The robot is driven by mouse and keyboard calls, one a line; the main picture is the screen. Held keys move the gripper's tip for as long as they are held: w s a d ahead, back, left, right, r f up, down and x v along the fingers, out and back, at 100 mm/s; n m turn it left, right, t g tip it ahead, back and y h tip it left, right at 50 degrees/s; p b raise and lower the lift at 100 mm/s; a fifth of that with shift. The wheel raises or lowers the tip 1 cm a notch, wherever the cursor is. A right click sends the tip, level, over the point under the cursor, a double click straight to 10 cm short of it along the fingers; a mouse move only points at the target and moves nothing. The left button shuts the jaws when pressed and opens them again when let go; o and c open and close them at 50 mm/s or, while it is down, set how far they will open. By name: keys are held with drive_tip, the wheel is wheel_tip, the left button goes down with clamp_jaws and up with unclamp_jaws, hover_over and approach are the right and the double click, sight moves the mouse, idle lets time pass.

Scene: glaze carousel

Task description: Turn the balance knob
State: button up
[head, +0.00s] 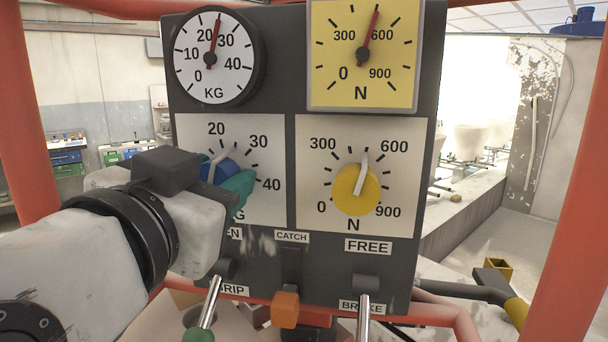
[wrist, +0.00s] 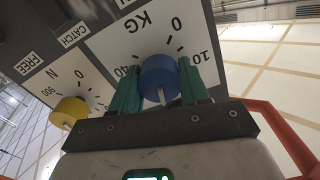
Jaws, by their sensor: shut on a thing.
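The blue knob (head: 226,171) sits on the white KG dial plate (head: 270,200), lower left on the dark panel. In the head view my gripper (head: 236,187) partly covers it, and its pale pointer slants upward. In the wrist view my gripper (wrist: 158,68) has a teal finger on either side of the blue knob (wrist: 158,74) and is shut on it. The round white KG gauge (head: 214,85) above has its red needle between 20 and 30. The yellow knob (head: 352,192) on the N plate stands apart to the right, its pointer near the top.
A yellow N gauge (head: 392,88) is at the panel's upper right. Below are two metal levers, at left (head: 211,300) and right (head: 363,312), and an orange catch block (head: 286,310). Orange frame posts (head: 573,200) flank the panel.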

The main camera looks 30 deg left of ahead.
drive_tip(key=shift+c, duration=0.6)
drive_tip(key=shift+r+n+p, duration=0.15)
drive_tip(key=shift+n+p, duration=0.8)
drive_tip(key=shift+n, duration=0.35)
drive_tip(key=shift+n+p, duration=1)
drive_tip(key=shift+n, duration=0.5)
drive_tip(key=o, duration=1.1)
drive_tip(key=shift+c, duration=0.2)
drive_tip(key=shift+s, duration=0.15)
